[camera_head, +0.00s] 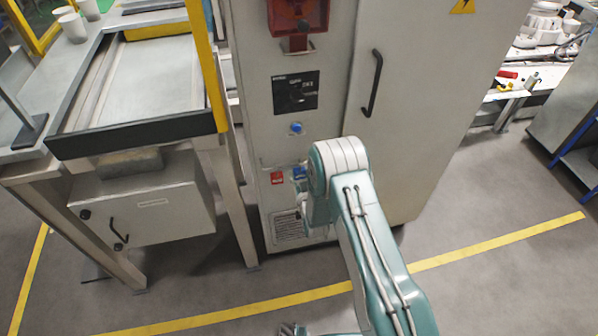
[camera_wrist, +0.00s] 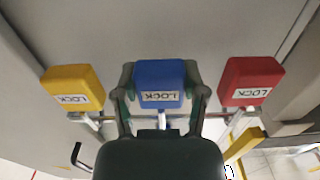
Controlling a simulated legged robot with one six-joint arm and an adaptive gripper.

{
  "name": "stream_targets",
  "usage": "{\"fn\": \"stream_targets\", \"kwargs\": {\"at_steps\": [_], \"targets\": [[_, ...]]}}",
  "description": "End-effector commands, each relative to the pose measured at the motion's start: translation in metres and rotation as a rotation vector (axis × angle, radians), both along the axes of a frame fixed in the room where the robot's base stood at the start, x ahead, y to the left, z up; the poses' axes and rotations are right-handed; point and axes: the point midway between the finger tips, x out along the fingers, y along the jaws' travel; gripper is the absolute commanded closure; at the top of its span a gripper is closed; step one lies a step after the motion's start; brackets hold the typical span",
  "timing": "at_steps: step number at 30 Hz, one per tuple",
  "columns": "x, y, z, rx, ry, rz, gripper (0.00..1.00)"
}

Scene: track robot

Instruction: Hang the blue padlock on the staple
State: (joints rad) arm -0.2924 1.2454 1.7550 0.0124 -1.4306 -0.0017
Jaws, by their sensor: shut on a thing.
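The blue padlock (camera_wrist: 160,82), labelled LOCK, sits between the two fingers of my gripper (camera_wrist: 161,98) in the wrist view. The fingers are shut on its sides. It is in line with the rack bar, and I cannot tell whether it still touches its hook. I cannot pick out the staple for certain; a grey metal piece (camera_head: 297,43) shows under a red box (camera_head: 298,16) on the cabinet.
A yellow padlock (camera_wrist: 73,87) and a red padlock (camera_wrist: 250,81) hang close on either side, on a metal bar (camera_wrist: 88,116). The cabinet (camera_head: 335,130) carries a black switch panel (camera_head: 296,92), a blue knob (camera_head: 296,127) and a door handle (camera_head: 372,83). A conveyor table (camera_head: 150,85) stands left.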

Motion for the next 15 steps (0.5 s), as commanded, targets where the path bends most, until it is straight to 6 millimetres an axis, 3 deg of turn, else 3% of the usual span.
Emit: {"fn": "stream_targets", "kwargs": {"at_steps": [15], "targets": [[0.000,0.000,0.014,0.000,-0.001,0.000,0.94]]}}
